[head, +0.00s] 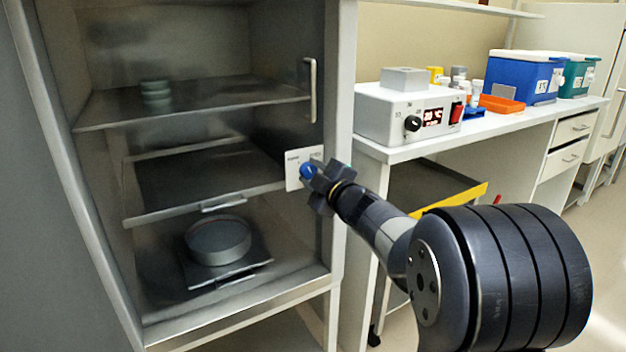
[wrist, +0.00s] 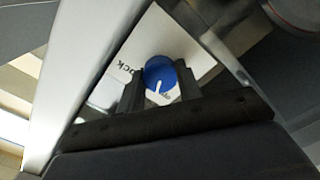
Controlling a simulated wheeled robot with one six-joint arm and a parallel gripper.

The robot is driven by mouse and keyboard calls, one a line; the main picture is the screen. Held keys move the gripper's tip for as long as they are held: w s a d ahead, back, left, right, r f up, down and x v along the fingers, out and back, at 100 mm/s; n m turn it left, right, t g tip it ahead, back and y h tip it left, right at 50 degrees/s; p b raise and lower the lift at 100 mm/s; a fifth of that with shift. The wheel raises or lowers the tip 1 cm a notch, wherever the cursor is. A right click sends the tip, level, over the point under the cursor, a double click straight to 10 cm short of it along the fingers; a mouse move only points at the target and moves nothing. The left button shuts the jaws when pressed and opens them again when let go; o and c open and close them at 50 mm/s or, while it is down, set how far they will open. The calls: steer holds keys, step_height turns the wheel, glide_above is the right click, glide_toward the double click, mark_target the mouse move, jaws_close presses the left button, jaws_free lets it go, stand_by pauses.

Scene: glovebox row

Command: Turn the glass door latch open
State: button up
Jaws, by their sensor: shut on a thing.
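The latch is a round blue knob (wrist: 159,77) with a white pointer mark, set on a white label plate (head: 296,160) at the right side of the glass door. In the wrist view the knob sits between the two fingers of my gripper (wrist: 160,92), which is shut on it. The plate also shows there (wrist: 185,45), with partly readable lettering. In the head view my gripper (head: 312,180) is at the plate and covers part of the blue knob (head: 307,171). The glass door (head: 275,120) looks closed, with a vertical metal handle (head: 312,90) above the plate.
Behind the glass are metal shelves (head: 195,103), stacked green dishes (head: 156,93) and a round grey pan (head: 217,238). On the right, a bench (head: 540,113) holds a white instrument (head: 385,118), an orange tray (head: 502,104) and a blue box (head: 520,80). Floor is clear at far right.

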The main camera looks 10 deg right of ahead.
steer(key=shift+n+b, duration=0.65)
steer(key=shift+n, duration=1.05)
steer(key=o, duration=1)
steer(key=shift+c, duration=0.2)
steer(key=p+v, duration=0.2)
steer(key=v, duration=0.8)
steer(key=shift+s+d, duration=0.15)
steer(key=shift+s, duration=0.25)
steer(key=shift+w, duration=0.1)
